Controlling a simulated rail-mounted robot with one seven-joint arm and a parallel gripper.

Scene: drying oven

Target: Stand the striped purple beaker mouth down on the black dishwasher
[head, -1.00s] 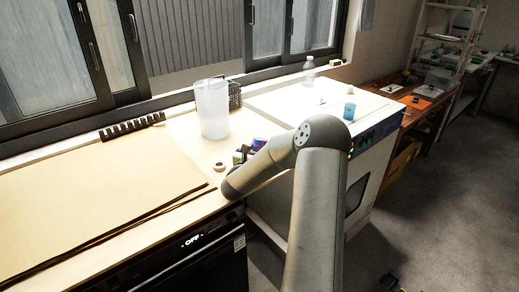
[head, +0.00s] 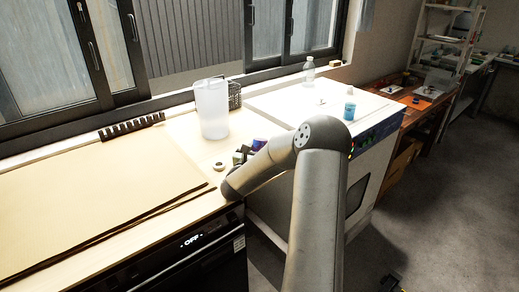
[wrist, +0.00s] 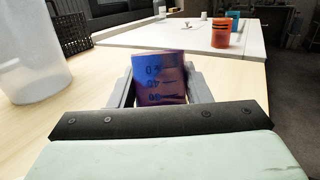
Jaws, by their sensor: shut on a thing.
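The striped purple beaker (wrist: 158,82) is between the two grey fingers of my gripper (wrist: 160,90) in the wrist view, with dark graduation marks on its side. My gripper is shut on it. The beaker appears slightly tilted; I cannot tell which end is its mouth. In the head view the gripper (head: 244,154) is small, beyond my forearm, with a bit of purple (head: 259,144) showing beside it, over the wooden counter. The black dishwasher (head: 190,262) is the black-fronted appliance at lower left with an "OFF" display; a wooden top with a tan board covers it.
A tall translucent pitcher (head: 211,110) stands behind the gripper, with a dark wire basket (head: 235,95) beside it. A black rack (head: 132,126) lies by the window. A blue container (head: 349,111) stands on the white oven (head: 290,102). The tan board (head: 90,185) is clear.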

